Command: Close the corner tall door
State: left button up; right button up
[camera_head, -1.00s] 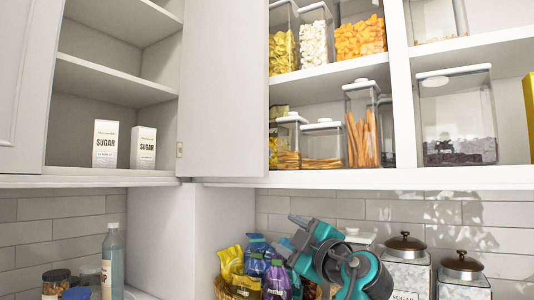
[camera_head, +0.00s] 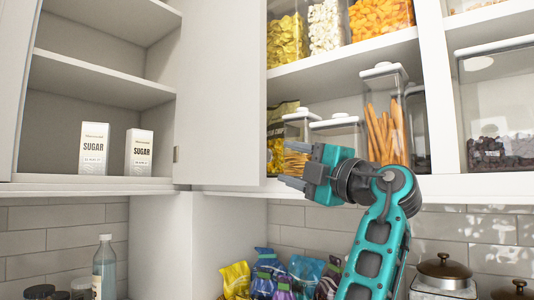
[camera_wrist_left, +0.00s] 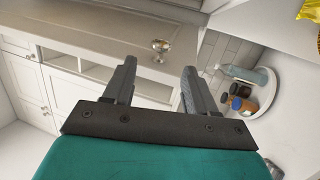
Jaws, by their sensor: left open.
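A tall white cabinet door (camera_head: 222,95) stands open in the head view, between the sugar shelves on the left and the jar shelves on the right. A small hinge shows at its left edge. Another white door panel (camera_head: 14,85) stands at the far left edge; I cannot tell which panel is the corner tall door. My left gripper (camera_head: 290,170) is open and empty, just right of the middle door's lower right edge, in front of the jar shelf. I cannot tell whether it touches the door. The wrist view shows its two fingers (camera_wrist_left: 158,88) apart with nothing between them.
Two sugar cartons (camera_head: 139,152) stand in the left cabinet. Clear food jars (camera_head: 385,120) fill the right shelves, close behind my gripper. Below are colourful snack bags (camera_head: 270,275), a bottle (camera_head: 105,268) and lidded canisters (camera_head: 443,275).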

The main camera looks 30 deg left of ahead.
aim_at(270, 158)
pick_arm(q)
jog(key=p+x, duration=0.1)
jog(key=x, duration=0.7)
jog(key=shift+w+a, duration=0.2)
jog(key=shift+a, duration=0.05)
grip_shut()
